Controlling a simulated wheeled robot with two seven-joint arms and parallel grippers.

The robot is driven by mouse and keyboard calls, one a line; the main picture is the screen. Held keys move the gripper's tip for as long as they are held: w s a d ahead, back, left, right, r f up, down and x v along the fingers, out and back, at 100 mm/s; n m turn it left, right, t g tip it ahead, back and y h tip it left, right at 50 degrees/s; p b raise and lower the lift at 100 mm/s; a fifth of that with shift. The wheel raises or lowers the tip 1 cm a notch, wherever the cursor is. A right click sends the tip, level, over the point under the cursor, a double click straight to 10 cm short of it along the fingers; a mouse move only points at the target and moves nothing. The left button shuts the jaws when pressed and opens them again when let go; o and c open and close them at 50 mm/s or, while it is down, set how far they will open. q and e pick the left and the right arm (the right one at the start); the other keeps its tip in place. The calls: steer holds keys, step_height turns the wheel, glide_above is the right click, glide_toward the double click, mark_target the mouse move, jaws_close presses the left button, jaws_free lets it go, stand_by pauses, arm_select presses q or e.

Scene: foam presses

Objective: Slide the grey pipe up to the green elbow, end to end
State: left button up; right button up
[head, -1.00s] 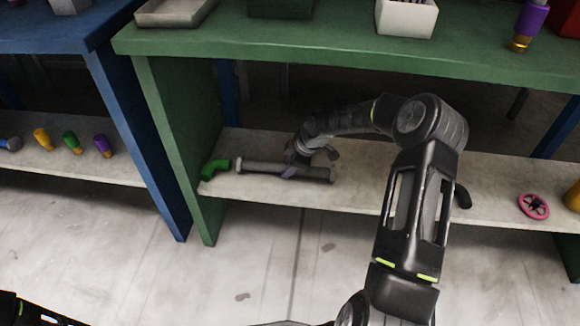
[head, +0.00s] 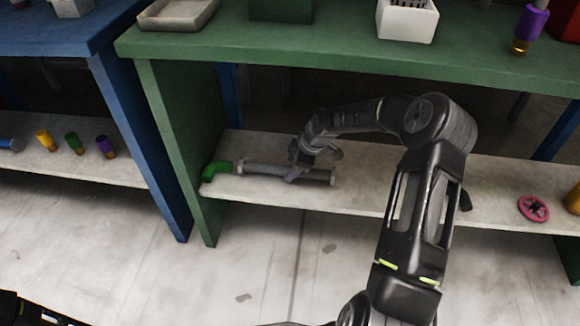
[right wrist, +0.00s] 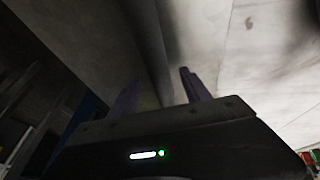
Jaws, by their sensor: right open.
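The grey pipe (head: 262,171) lies lengthwise on the low shelf of the green bench, with a collar at each end. The green elbow (head: 216,170) lies to its left, near the bench's side panel. The pipe's left end faces the elbow's open end across what looks like a small gap. My right gripper (head: 292,176) is at the right half of the pipe, reaching down from above. In the right wrist view its two fingers (right wrist: 158,92) are apart, with the pipe (right wrist: 148,40) running between them.
The low shelf (head: 370,190) is bare right of the pipe, up to a pink handwheel (head: 533,208). The green bench top (head: 300,50) overhangs the shelf. The green side panel (head: 180,150) closes its left end. Several coloured pieces lie on the blue bench's shelf (head: 120,172).

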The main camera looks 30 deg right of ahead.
steer(key=p+v, duration=0.1)
steer(key=v, duration=0.5)
steer(key=shift+p, duration=0.35)
